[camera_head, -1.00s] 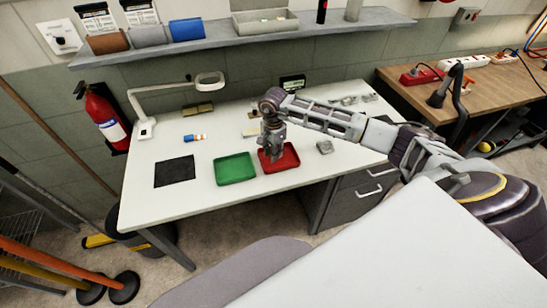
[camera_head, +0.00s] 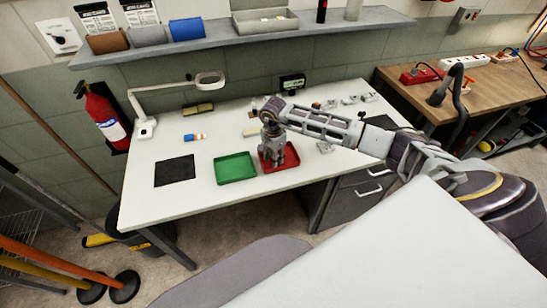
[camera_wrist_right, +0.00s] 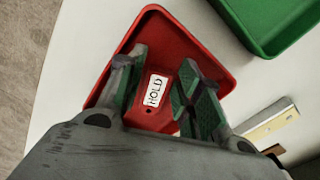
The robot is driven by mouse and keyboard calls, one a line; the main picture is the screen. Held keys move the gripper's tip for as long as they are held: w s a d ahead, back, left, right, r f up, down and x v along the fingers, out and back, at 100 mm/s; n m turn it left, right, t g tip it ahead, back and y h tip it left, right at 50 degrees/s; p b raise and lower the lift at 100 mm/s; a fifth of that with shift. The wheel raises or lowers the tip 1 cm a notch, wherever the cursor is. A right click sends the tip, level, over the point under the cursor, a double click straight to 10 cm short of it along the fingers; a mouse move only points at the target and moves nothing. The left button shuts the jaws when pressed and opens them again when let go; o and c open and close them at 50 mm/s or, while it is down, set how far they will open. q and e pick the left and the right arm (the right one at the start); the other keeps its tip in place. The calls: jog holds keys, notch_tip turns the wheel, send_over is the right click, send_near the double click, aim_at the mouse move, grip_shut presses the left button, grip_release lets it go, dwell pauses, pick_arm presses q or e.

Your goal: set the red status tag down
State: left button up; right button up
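The red status tag (camera_wrist_right: 156,92) shows in the right wrist view, with a white label reading HOLD. It is over or in the red tray (camera_wrist_right: 168,30), between my right gripper's fingers. My right gripper (camera_wrist_right: 163,78) has its fingers spread, with a gap around the label. Red on red makes the tag's edges and any finger contact hard to make out. In the head view, my right gripper (camera_head: 273,162) points down into the red tray (camera_head: 292,160) and hides the tag. My left gripper is not in view.
A green tray (camera_head: 235,168) sits just left of the red one. A black mat (camera_head: 175,170) lies farther left on the white table (camera_head: 150,200). A lamp (camera_head: 146,126), a small blue-and-orange item (camera_head: 194,137) and grey parts (camera_head: 326,147) stand around. The table's front edge is close.

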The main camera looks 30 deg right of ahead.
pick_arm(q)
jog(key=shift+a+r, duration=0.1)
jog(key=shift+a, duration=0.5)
pick_arm(e)
jog(key=shift+o, duration=0.5)
jog(key=shift+r, duration=0.1)
jog(key=shift+r, duration=0.1)
jog(key=shift+r, duration=0.4)
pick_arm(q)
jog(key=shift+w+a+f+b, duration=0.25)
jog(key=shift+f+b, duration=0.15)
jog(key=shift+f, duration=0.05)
pick_arm(e)
notch_tip(320, 180, up, 11)
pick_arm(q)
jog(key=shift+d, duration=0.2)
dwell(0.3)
